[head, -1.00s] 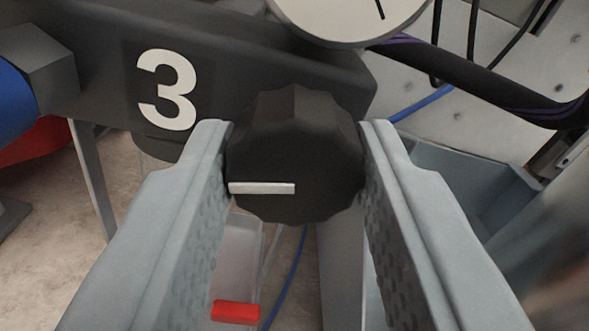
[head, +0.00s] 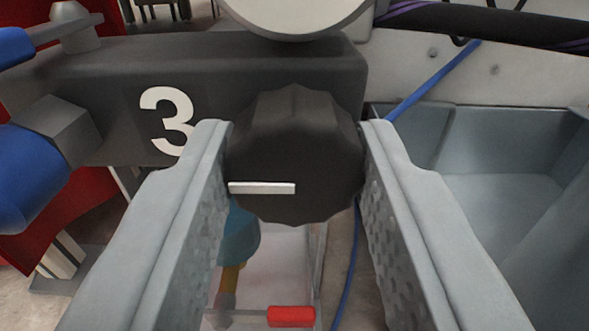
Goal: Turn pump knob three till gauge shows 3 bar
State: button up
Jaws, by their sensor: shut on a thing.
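The black fluted pump knob (head: 295,150) sits in the middle of the head view, in front of a dark block marked with a white 3 (head: 167,121). Its white pointer line (head: 262,188) lies level, pointing left in the picture. My gripper (head: 296,150) is shut on the knob, one grey finger on each side. The gauge (head: 295,14) is at the top edge, cut off by the frame. Only the lower part of its pale face shows, so its needle and reading cannot be seen.
A grey tray (head: 500,190) is at the right. Blue handles (head: 30,170) and red panels (head: 70,225) are at the left. A blue hose (head: 430,85) and a dark cable bundle (head: 480,20) run at the upper right. A red-tipped clear part (head: 291,316) is below the knob.

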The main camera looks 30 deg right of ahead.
jog(key=o, duration=1)
jog(key=shift+c, duration=0.2)
jog(key=v, duration=0.7)
jog(key=shift+s+a, duration=0.15)
jog(key=shift+s, duration=0.1)
jog(key=shift+w, duration=0.1)
